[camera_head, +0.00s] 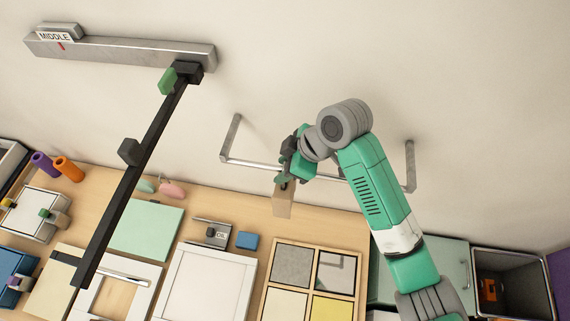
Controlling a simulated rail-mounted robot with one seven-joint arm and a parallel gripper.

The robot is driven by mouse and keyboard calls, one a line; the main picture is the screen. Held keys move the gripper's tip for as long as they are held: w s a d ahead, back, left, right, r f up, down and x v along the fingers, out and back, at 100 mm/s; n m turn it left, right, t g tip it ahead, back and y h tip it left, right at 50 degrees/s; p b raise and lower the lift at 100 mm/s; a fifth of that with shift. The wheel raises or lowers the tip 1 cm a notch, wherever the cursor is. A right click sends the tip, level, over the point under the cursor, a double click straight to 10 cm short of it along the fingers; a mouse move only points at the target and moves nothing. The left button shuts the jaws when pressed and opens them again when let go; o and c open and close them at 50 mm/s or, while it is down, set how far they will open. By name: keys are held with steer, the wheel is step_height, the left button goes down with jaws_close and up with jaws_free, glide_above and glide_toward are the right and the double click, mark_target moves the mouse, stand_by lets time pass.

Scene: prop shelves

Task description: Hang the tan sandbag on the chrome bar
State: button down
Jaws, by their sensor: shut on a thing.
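The chrome bar (258,165) is fixed to the wall by an upright at each end. Its middle stretch is hidden behind my arm. My gripper (287,180) is in front of the bar, left of its middle, with the fingers pointing down. It is shut on the tan sandbag (283,202), which hangs below the fingers and shows as a small tan block. The bag's top is hidden by the gripper. I cannot tell whether the bag touches the bar.
A black rail arm (130,185) juts from the metal wall plate (120,50) on the left. The wooden shelf below holds a mint panel (146,231), a blue block (247,240) and a divided tray (314,259). An open bin (512,283) stands at right. The wall above the bar is clear.

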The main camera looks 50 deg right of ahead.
steer(key=c, duration=0.9)
jaws_free()
steer(key=shift+o, duration=0.4)
steer(key=b+v, duration=0.1)
steer(key=v, duration=0.7)
steer(key=shift+w, duration=0.1)
steer(key=s+a, duration=0.4)
steer(key=a, duration=0.3)
steer(key=shift+p, duration=0.45)
